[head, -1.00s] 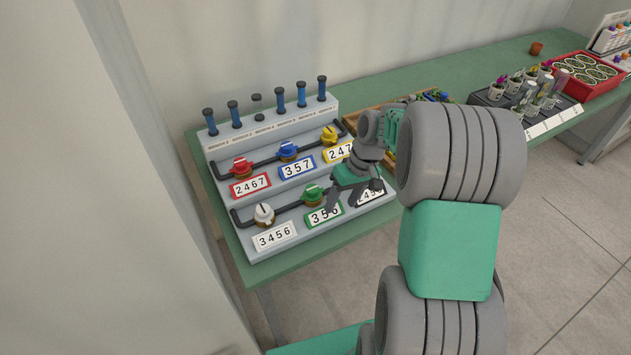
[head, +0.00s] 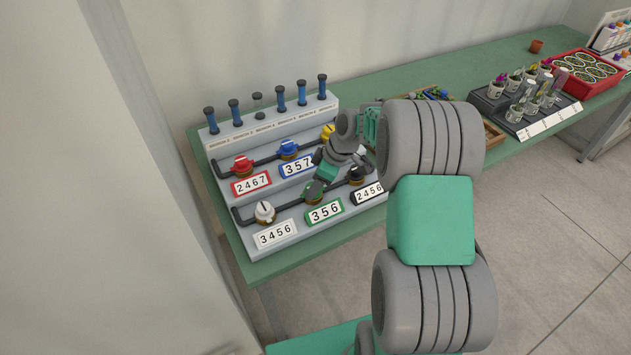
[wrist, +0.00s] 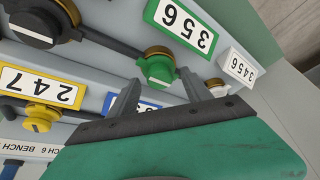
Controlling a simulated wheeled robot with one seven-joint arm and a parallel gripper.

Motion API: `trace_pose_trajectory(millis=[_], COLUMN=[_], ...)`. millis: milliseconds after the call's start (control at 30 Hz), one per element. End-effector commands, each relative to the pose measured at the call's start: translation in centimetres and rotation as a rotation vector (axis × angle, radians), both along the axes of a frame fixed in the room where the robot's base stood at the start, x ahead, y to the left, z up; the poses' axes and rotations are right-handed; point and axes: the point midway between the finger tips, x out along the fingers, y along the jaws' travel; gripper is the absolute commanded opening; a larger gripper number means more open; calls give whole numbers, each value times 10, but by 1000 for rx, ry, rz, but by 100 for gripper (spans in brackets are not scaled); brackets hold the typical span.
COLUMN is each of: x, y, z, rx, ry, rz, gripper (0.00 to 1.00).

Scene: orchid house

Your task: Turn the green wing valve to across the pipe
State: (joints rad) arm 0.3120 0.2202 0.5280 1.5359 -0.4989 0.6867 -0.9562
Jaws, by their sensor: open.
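The green wing valve (head: 312,191) sits on the lower pipe of the grey valve board, above the green-framed 356 label (head: 323,211). In the head view my gripper partly hides it. In the wrist view the green valve (wrist: 157,69) shows clearly, with the 356 label (wrist: 182,25) beyond it. My gripper (wrist: 158,90) is open, its two fingers reaching towards the valve, one on each side of it in the picture. I cannot tell whether they touch it. In the head view my gripper (head: 318,182) is over the valve.
The white valve (head: 264,211) is left of the green one, the black valve (head: 356,175) right. Red (head: 242,163), blue (head: 288,148) and yellow (head: 328,132) valves sit on the upper pipe. A tray of potted plants (head: 540,130) is far right.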

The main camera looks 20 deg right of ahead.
Motion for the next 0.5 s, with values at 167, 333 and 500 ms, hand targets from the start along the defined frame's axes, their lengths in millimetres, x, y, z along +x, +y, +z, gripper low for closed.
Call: trace_pose_trajectory(millis=[167, 333, 500], x=[0, 0, 0], y=[0, 0, 0], z=[0, 0, 0], rx=[-1, 0, 0], ry=[-1, 0, 0], rz=[0, -1, -1], gripper=[57, 43, 29])
